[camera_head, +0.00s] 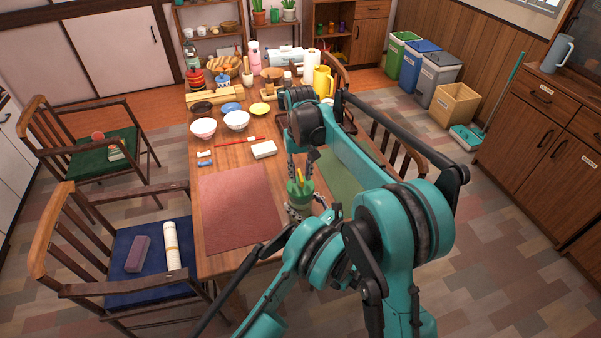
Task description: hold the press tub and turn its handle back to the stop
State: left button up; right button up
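The press tub looks like the small green tub (300,190) on the near part of the table, with a thin yellow-orange piece on top that may be its handle. My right gripper (300,164) comes down over it from above, its two fingers apart on either side of the tub's top; I cannot tell whether they touch it. My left gripper (306,211) is low beside the tub's near side, mostly dark and partly hidden by my own arm links. Whether it grips the tub is too small to tell. The handle's angle is not clear.
A red mat (235,208) lies left of the tub and a green mat (339,174) lies right of it. A white box (264,149), bowls (236,120) and a yellow pitcher (322,82) stand farther back. Chairs (120,255) flank the table.

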aim_at(301, 175)
notch_tip(301, 175, up, 12)
dwell(0.7)
dwell(0.4)
pick_arm(q)
jog(key=o, duration=1.9)
